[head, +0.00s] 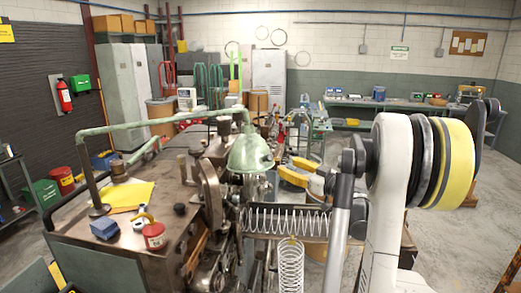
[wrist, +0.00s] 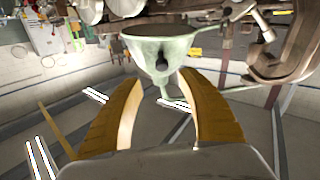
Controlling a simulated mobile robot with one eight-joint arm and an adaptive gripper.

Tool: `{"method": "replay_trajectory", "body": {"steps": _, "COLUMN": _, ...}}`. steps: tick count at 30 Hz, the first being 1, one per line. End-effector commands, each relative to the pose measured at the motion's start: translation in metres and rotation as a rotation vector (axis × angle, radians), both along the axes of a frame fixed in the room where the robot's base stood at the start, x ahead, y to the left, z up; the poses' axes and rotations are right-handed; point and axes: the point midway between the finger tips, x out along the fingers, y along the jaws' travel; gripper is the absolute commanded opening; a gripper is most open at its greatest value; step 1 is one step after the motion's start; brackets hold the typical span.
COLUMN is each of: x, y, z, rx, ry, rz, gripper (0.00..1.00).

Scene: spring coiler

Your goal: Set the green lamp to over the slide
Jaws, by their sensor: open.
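The green lamp has a pale green bell shade (head: 250,152) on a jointed arm (head: 165,124) that rises from a post at the left of the machine. The shade hangs over the machine's middle in the head view. It also shows in the wrist view, where the green shade (wrist: 145,50) with a dark knob lies just beyond the fingertips. My gripper (head: 289,168) has yellow fingers and is just right of the shade. The fingers are open and empty in the wrist view (wrist: 158,84). I cannot tell which machine part is the slide.
A long coil spring (head: 285,222) lies in front of the gripper, with another spring (head: 291,266) standing below it. A red tin (head: 154,236), a blue block (head: 104,228) and a yellow sheet (head: 130,195) are on the machine top. Bare floor is at the right.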

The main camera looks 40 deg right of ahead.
Motion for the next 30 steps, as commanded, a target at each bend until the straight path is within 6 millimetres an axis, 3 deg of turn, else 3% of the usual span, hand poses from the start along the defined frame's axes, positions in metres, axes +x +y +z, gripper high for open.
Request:
{"method": "replay_trajectory", "body": {"steps": 15, "x": 0.09, "y": 0.007, "z": 0.0, "rx": 0.001, "ry": 0.001, "rz": 0.003, "gripper": 0.46}}
{"method": "replay_trajectory", "body": {"steps": 20, "x": 0.102, "y": 0.007, "z": 0.0, "rx": 0.001, "ry": 0.001, "rz": 0.003, "gripper": 0.46}}
{"method": "replay_trajectory", "body": {"steps": 28, "x": 0.103, "y": 0.007, "z": -0.001, "rx": 0.001, "ry": 0.001, "rz": 0.002, "gripper": 0.46}}
{"method": "replay_trajectory", "body": {"steps": 29, "x": 0.103, "y": 0.007, "z": -0.001, "rx": 0.001, "ry": 0.001, "rz": 0.002, "gripper": 0.42}}
{"method": "replay_trajectory", "body": {"steps": 30, "x": 0.103, "y": 0.007, "z": -0.001, "rx": 0.001, "ry": 0.001, "rz": 0.002, "gripper": 0.3}}
